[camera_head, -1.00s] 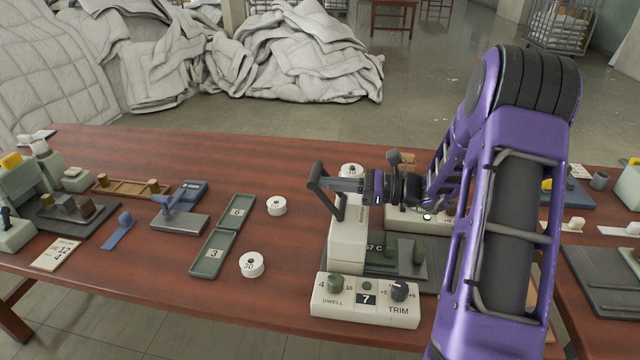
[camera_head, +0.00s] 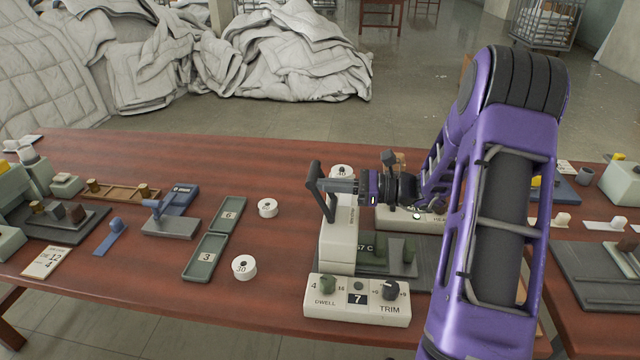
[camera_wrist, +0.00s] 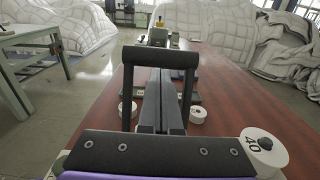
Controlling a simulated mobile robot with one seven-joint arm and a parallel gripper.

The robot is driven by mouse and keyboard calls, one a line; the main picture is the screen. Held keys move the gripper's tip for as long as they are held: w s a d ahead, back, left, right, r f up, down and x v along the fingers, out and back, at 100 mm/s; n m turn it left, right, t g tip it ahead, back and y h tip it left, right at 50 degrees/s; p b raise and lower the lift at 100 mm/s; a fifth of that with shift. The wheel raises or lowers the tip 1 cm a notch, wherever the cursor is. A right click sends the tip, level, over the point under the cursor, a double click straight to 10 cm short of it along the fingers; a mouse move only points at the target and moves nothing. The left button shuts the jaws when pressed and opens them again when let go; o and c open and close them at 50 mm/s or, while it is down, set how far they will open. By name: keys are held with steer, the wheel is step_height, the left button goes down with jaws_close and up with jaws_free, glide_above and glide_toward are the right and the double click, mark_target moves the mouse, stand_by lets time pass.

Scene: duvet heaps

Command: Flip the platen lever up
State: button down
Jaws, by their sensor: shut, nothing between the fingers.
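The platen lever (camera_head: 314,179) is a dark grey U-shaped handle with a crossbar at its top. It rises steeply from the cream press (camera_head: 338,245) and leans to the left. It also shows in the wrist view, where the lever's crossbar (camera_wrist: 160,58) stands across the picture in front of me. My gripper (camera_head: 332,186) is shut and empty. The fingers in the wrist view (camera_wrist: 162,85) point forward between the lever's two side arms, with their tips near the crossbar. I cannot tell whether they touch it.
A control box (camera_head: 357,300) with DWELL and TRIM knobs stands in front of the press. White rolls (camera_head: 244,267) and green trays (camera_head: 206,257) lie to the left. A white roll marked 40 (camera_wrist: 263,152) is close at the right in the wrist view. Bare table lies behind the trays.

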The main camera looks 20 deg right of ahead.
steer(key=v, duration=1.7)
steer(key=shift+s+d+p, duration=0.15)
steer(key=shift+p, duration=0.25)
